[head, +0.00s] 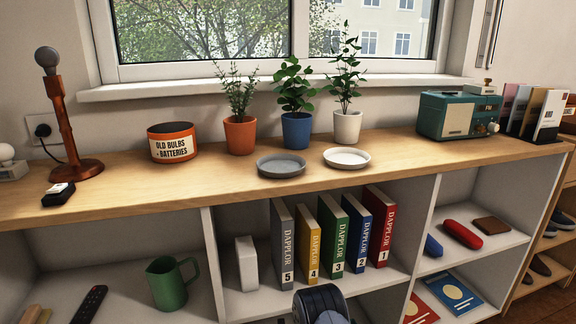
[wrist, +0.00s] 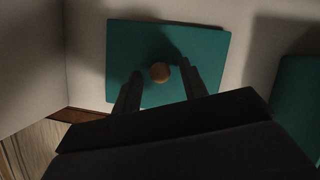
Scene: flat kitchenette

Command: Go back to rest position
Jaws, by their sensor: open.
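In the wrist view my gripper (wrist: 161,68) is open, with one dark finger on each side of a small round wooden knob (wrist: 160,73). The knob sits on a teal panel (wrist: 208,45) set against a pale surface. The fingers look apart from the knob, but I cannot tell how far the tips are from the panel. In the head view my fingers do not show; a dark rounded part of my arm stands at the bottom centre, in front of the shelves.
The wooden counter (head: 226,187) holds a lamp (head: 60,120), an orange tin (head: 172,143), potted plants, two saucers and a teal radio (head: 458,116). Below are open shelves with a green jug (head: 170,284) and several binders. Another teal panel (wrist: 300,95) is at the wrist view's right.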

